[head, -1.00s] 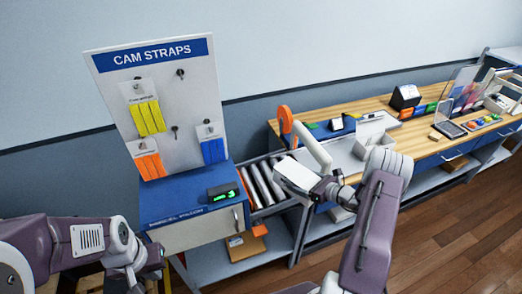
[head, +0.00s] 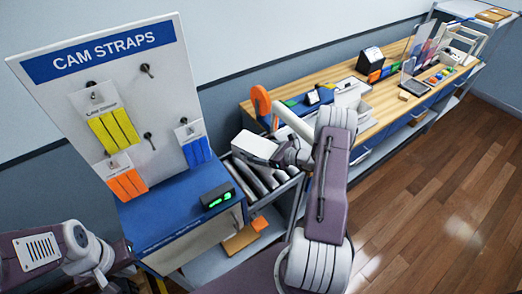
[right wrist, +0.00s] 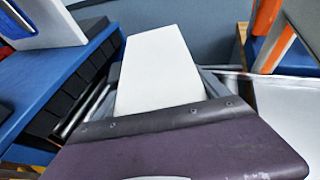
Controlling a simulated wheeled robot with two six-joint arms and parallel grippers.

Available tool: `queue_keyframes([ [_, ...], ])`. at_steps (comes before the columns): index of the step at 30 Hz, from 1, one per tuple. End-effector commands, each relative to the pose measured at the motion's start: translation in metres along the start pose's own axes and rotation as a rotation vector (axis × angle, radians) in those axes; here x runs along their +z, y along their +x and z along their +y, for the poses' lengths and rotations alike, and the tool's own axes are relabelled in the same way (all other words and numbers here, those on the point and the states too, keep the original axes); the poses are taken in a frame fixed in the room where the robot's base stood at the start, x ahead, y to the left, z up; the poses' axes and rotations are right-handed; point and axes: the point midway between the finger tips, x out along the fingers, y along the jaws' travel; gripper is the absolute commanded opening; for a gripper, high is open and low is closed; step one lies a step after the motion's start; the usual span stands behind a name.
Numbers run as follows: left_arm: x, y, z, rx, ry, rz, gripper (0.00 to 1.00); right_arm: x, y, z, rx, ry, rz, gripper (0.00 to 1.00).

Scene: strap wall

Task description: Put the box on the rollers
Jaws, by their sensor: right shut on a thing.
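A white box (head: 255,146) is held in my right gripper (head: 276,155), over the far end of the rollers. The same box fills the middle of the right wrist view (right wrist: 160,62), between the jaws. The grey rollers (head: 247,181) lie in a tray right of the blue counter; they show partly in the right wrist view, left of the box. I cannot tell whether the box touches them. My left gripper (head: 125,254) is at the lower left in front of the counter, away from the box; its jaws are too small to read.
The blue counter (head: 160,208) carries a dark device with green digits (head: 217,197) and the cam straps board (head: 110,60). An orange upright piece (head: 261,101) stands behind the rollers. A wooden bench (head: 385,95) with several items extends right. The floor at right is clear.

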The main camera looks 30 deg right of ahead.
Motion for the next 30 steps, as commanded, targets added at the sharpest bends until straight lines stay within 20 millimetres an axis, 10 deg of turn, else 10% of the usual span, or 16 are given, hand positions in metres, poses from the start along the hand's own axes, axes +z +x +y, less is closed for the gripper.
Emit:
queue_keyframes([
  [11,0.004,0.035,-0.001,0.000,0.000,0.000,0.00,-0.047,0.020,0.000,-0.001,0.000,-0.001,0.33],
  [30,0.004,0.039,-0.001,0.000,0.000,0.000,0.00,-0.053,0.022,0.000,0.000,-0.001,-0.001,0.33],
])
